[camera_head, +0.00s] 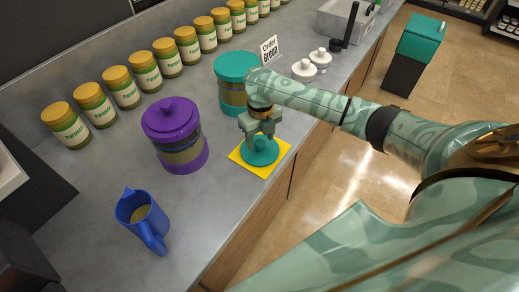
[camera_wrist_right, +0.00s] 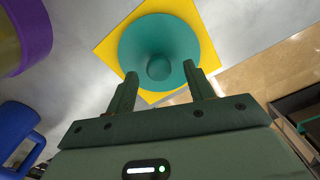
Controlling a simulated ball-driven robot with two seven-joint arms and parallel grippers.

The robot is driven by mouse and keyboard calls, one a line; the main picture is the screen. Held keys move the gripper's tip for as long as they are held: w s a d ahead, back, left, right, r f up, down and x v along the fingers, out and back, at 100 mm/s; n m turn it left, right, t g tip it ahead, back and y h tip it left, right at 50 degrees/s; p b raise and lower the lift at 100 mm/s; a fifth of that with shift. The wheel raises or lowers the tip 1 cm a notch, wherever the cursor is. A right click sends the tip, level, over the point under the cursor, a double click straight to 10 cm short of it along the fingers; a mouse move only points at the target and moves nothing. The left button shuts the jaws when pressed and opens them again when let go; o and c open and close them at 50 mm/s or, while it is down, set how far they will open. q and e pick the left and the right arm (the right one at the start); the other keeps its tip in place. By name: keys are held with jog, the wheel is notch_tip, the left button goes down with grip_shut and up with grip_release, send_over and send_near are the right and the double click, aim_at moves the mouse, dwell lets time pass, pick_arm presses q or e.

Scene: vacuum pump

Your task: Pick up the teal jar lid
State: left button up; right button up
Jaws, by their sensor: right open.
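The teal jar lid (camera_head: 261,153) is a round disc with a knob, lying on a yellow square mat (camera_head: 280,164) on the counter. It also shows in the right wrist view (camera_wrist_right: 140,45), with its knob (camera_wrist_right: 158,68) in the middle. My right gripper (camera_head: 259,136) is above the lid, close to the knob. In the right wrist view my right gripper (camera_wrist_right: 158,80) is open, with one finger on each side of the knob and nothing held. I cannot tell whether the fingers touch the lid. The teal jar (camera_head: 233,98) stands without a lid visible off it, behind the mat. My left gripper is not in view.
A purple jar (camera_head: 178,146) stands left of the mat and a blue pitcher (camera_head: 143,218) nearer the front. Several yellow-lidded jars (camera_head: 124,90) line the back. A sign (camera_head: 269,48) and two small white-lidded pots (camera_head: 304,69) stand beyond. The counter between pitcher and mat is clear.

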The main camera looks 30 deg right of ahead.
notch_tip(320, 180, down, 3)
jog(key=shift+w+r+b, duration=0.1)
jog(key=shift+b, duration=0.25)
jog(key=c, duration=1)
jog(key=shift+r, duration=0.15)
jog(key=shift+c, duration=0.2)
